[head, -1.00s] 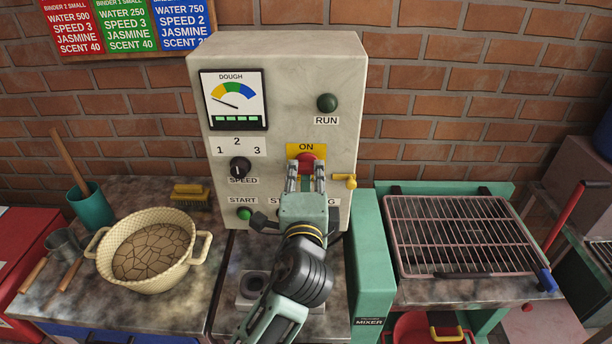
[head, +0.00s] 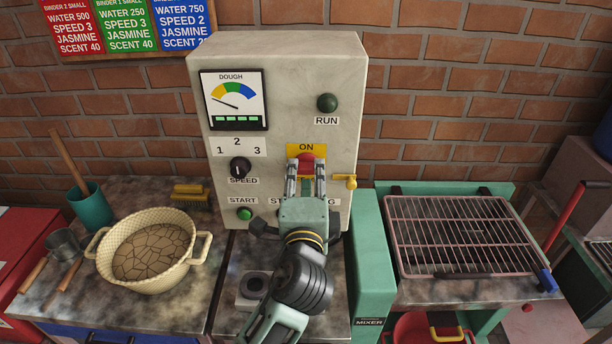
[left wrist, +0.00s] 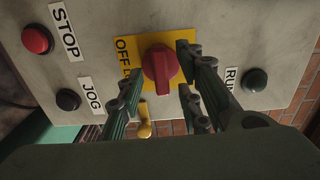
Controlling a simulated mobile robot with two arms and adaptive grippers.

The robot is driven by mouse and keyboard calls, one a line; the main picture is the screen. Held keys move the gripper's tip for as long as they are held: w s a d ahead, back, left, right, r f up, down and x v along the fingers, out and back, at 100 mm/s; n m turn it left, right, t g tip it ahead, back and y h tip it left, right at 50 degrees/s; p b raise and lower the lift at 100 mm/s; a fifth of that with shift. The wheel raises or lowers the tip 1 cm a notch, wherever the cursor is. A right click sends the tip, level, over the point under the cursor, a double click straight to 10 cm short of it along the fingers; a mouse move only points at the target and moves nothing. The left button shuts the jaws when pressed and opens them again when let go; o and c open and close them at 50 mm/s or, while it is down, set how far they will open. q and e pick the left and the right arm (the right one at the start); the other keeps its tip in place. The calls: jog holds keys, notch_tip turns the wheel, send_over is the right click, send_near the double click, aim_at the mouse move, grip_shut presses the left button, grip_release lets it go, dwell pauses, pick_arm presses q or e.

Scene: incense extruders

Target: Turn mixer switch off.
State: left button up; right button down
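The mixer's red rotary switch (head: 306,160) sits on a yellow plate (head: 307,149) on the front of the pale control box. "ON" shows above it in the head view. The left wrist view shows the red knob (left wrist: 161,66) close up, its ridge running up and down the picture, with "OFF" lettering to its left. My left gripper (head: 306,172) is at the switch. In the wrist view its fingers (left wrist: 160,85) are apart, one on each side of the knob. I cannot tell whether they touch it. My right gripper is not in view.
The RUN lamp (head: 327,102) is dark green. A yellow lever (head: 345,181) sticks out close right of my gripper. A speed knob (head: 240,167) and START button (head: 244,213) are at left. The red STOP button (left wrist: 37,39) and JOG button (left wrist: 68,100) are nearby.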

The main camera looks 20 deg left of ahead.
pick_arm(q)
jog(key=v, duration=1.1)
